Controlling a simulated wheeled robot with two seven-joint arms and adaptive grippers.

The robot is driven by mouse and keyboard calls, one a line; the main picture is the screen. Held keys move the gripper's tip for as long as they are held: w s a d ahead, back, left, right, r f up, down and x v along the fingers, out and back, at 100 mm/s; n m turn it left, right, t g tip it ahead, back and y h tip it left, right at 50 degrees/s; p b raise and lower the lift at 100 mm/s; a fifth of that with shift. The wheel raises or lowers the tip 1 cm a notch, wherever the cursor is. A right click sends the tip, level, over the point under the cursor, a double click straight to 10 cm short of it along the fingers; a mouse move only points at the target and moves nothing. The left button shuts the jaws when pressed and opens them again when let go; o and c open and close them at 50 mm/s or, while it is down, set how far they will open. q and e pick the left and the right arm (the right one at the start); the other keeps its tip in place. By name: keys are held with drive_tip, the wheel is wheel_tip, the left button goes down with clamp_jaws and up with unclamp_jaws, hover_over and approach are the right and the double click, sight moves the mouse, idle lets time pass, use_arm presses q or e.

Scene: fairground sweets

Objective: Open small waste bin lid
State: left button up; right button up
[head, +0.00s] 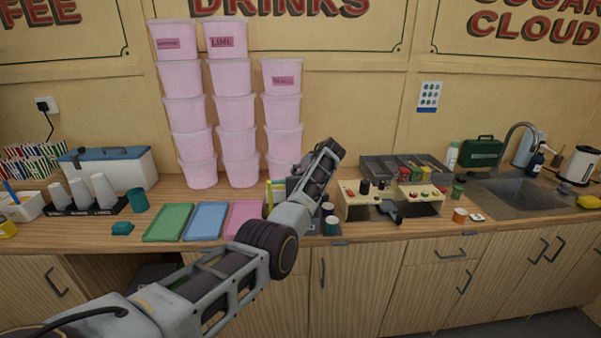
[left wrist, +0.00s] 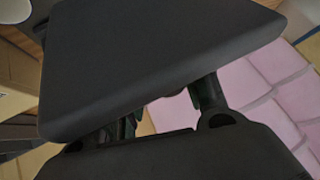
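My left gripper (head: 329,152) is over the counter, close to the box. In the left wrist view, a broad dark slab with rounded corners (left wrist: 165,60), perhaps the bin's lid, covers the fingertips. Parts of the fingers show below the slab; whether they touch it is hidden. My right gripper is out of view.
Stacked pink tubs (head: 237,146) stand behind my arm. Green (head: 168,222), blue (head: 205,221) and pink trays lie to the left. Small dark pots (head: 332,226) and a cream control box (head: 360,207) stand close on the right. A sink (head: 521,188) is farther right.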

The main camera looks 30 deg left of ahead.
use_arm(q)
drive_tip(key=shift+d+f, duration=0.1)
drive_tip(key=shift+f, duration=0.05)
drive_tip(key=d+r+p, duration=0.3)
drive_tip(key=r, duration=0.4)
drive_tip(key=d+r+p, duration=0.3)
drive_tip(key=d+r, duration=0.1)
drive_tip(key=r, duration=0.3)
drive_tip(key=shift+r, duration=0.2)
idle(2.5)
drive_tip(key=shift+w, duration=0.1)
idle(0.3)
drive_tip(key=v, duration=1.2)
idle(0.3)
